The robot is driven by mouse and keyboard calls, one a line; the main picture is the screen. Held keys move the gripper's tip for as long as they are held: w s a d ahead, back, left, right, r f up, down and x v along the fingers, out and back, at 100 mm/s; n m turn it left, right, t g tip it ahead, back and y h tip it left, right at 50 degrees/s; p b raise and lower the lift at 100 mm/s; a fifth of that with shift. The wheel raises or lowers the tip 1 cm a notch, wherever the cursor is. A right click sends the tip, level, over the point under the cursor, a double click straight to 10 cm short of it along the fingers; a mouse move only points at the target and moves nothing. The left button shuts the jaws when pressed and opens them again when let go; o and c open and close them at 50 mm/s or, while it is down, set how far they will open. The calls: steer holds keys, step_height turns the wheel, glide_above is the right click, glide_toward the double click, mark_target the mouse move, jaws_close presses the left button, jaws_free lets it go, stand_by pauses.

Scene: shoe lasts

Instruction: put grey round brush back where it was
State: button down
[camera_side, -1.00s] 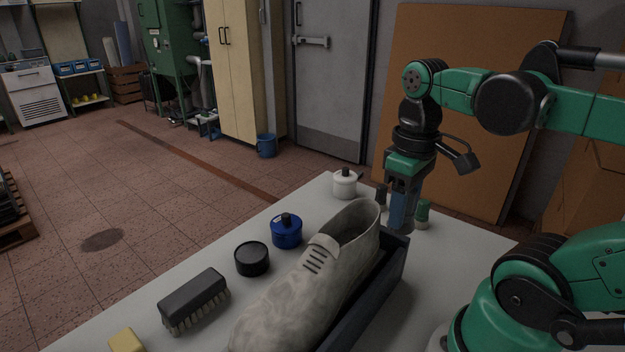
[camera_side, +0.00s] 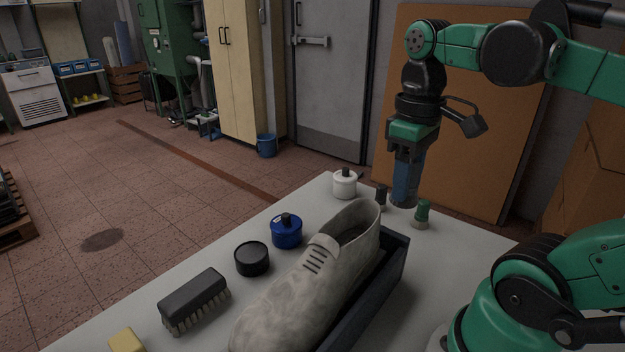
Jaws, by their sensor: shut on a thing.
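My gripper (camera_side: 405,180) is at the right, above the far part of the table, beyond the heel of the shoe. It is shut on the grey round brush, which is mostly hidden by the blue-grey fingers, so its shape is hard to make out. A round brush with a green handle (camera_side: 422,212) stands on the table just right of the gripper. A small dark-handled thing (camera_side: 381,196) stands just left of it.
A pale shoe on a last (camera_side: 300,285) lies along a dark tray (camera_side: 376,292) in front of the gripper. A white jar (camera_side: 344,184), blue jar (camera_side: 287,232), black tin (camera_side: 251,259), black brush (camera_side: 194,297) and yellow block (camera_side: 127,341) line the table's left side.

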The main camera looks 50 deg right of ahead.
steer(key=w+d+r+n, duration=0.1)
steer(key=w+d+r, duration=0.1)
steer(key=w, duration=0.3)
steer(key=w+d+r+n, duration=0.1)
steer(key=w+d+r, duration=0.15)
steer(key=w, duration=0.25)
steer(key=n, duration=0.2)
glide_above(315, 218)
step_height(315, 218, down, 3)
step_height(315, 218, down, 20)
steer(key=shift+r, duration=0.15)
steer(key=shift+f, duration=0.2)
steer(key=shift+c, duration=2.2)
jaws_free()
steer(key=shift+r, duration=0.1)
step_height(315, 218, up, 12)
steer(key=shift+r, duration=0.15)
